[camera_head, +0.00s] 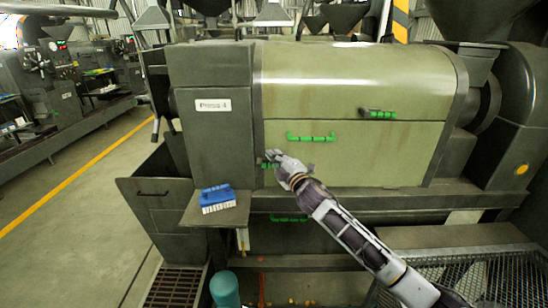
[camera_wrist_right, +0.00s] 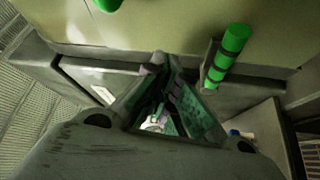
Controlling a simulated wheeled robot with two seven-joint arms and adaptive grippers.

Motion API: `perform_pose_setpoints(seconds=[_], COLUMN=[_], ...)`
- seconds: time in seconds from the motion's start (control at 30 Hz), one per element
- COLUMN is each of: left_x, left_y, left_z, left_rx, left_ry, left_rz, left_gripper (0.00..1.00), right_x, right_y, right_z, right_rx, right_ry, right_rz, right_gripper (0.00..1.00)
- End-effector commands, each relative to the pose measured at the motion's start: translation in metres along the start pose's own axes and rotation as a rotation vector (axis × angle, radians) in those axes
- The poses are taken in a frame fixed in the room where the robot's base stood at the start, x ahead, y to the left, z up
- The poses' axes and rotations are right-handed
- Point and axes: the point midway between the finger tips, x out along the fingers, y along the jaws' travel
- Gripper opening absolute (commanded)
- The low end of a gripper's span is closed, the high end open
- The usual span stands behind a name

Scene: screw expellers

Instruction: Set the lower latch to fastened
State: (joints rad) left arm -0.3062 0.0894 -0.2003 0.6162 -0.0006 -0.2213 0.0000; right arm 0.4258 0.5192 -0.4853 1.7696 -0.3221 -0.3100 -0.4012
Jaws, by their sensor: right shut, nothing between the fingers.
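The lower latch (camera_head: 265,166) is a small green handle at the lower left of the press's pale green cover. It is partly hidden behind my right gripper (camera_head: 273,157) in the head view. In the right wrist view the lower latch (camera_wrist_right: 228,55) appears as a banded green grip on a dark mount, tilted in the picture, just right of the fingertips. My right gripper (camera_wrist_right: 166,65) is shut and empty, with a small gap to the latch in the wrist view. The latch's exact angle is hard to tell in the head view. My left gripper is not in view.
The upper latch (camera_head: 378,114) and a green cover handle (camera_head: 311,137) stick out above. Another green handle (camera_head: 289,218) is on the lower panel. A shelf (camera_head: 228,216) with a blue-and-white brush (camera_head: 217,197) juts out left. A mesh bin (camera_head: 470,270) stands at lower right.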

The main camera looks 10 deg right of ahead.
Motion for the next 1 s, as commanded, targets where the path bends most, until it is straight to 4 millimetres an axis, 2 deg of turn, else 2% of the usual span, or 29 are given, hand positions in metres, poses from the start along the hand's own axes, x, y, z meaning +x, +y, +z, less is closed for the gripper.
perform_pose_setpoints(seconds=[0.03, 0.2, 0.47, 0.7, 1.0], left_x=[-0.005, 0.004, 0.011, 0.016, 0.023], left_y=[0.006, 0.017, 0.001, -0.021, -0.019], left_z=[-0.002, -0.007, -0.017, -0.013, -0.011], left_rx=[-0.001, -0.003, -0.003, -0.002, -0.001], left_ry=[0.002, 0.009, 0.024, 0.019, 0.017], left_rz=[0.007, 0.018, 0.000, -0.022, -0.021], left_gripper=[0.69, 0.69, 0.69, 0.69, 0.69], right_x=[0.001, -0.015, -0.036, -0.055, -0.075], right_y=[0.005, -0.009, -0.020, -0.032, -0.043], right_z=[0.000, -0.005, -0.012, -0.019, -0.025], right_rx=[0.000, 0.001, 0.001, 0.001, 0.001], right_ry=[0.000, 0.000, 0.001, 0.000, -0.001], right_rz=[0.000, -0.001, 0.000, -0.001, -0.001], right_gripper=[0.00, 0.00, 0.00, 0.00, 0.00])
